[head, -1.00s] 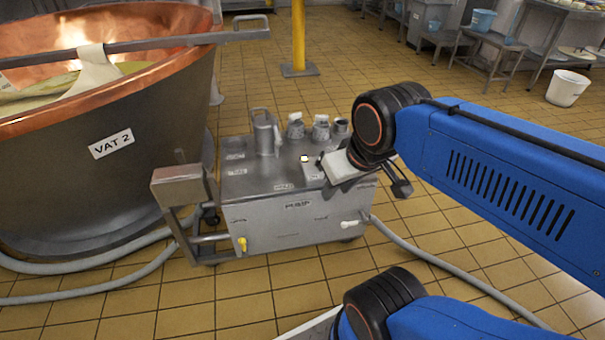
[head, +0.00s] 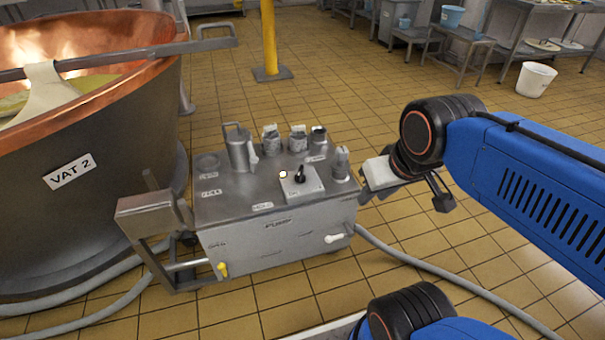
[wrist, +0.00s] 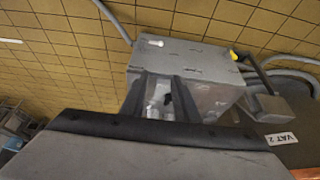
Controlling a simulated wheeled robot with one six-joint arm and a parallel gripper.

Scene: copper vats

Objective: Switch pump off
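A small pale lit lamp (head: 283,175) is at the box's left side. My gripper (head: 368,193) is just right of the pump's top in the head view, apart from the knob and partly hidden by my wrist. In the wrist view two dark fingers (wrist: 160,84) stand apart with nothing held, and the pump (wrist: 190,55) lies beyond them.
A copper vat labelled VAT 2 (head: 85,165) stands close at the left. Several metal fittings (head: 270,140) rise along the pump's back edge. A grey hose (head: 430,268) runs over the floor at right. A yellow post (head: 269,40) stands behind; tiled floor around is open.

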